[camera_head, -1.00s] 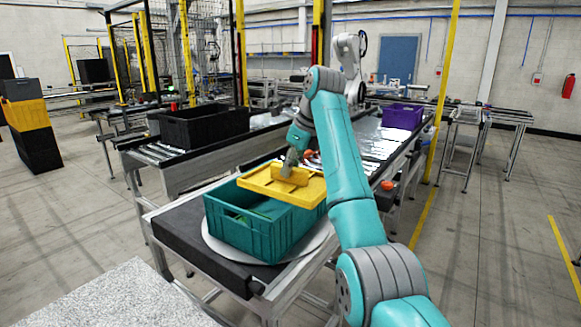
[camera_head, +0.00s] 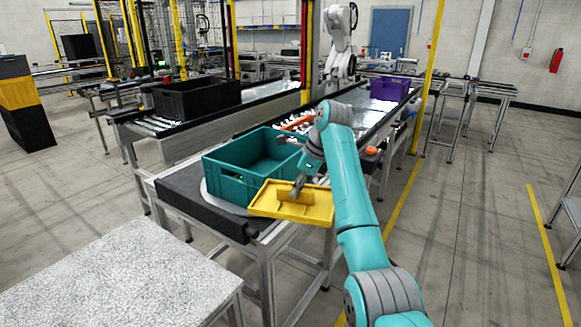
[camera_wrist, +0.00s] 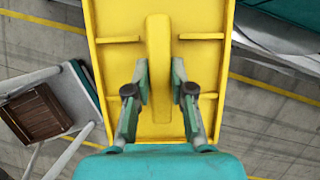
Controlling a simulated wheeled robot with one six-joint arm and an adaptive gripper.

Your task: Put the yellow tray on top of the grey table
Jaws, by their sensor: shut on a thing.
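The yellow tray (camera_head: 291,203) is in my gripper (camera_head: 297,190), which is shut on the raised bar in its middle. In the wrist view my gripper (camera_wrist: 160,85) has one finger on each side of that bar, and the yellow tray (camera_wrist: 205,20) fills the middle of the picture. The tray is held in the air, in front of the teal crate (camera_head: 225,178) and partly across its near right side. The grey table (camera_head: 120,268) with a speckled top stands at the front left, apart from the tray. Its top is bare in the head view.
The teal crate stands on a round plate on the dark conveyor end (camera_head: 195,203). A black crate (camera_head: 197,97) and a purple crate (camera_head: 389,88) stand on conveyors farther back. In the wrist view a brown box (camera_wrist: 35,115) lies on a light surface at the left.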

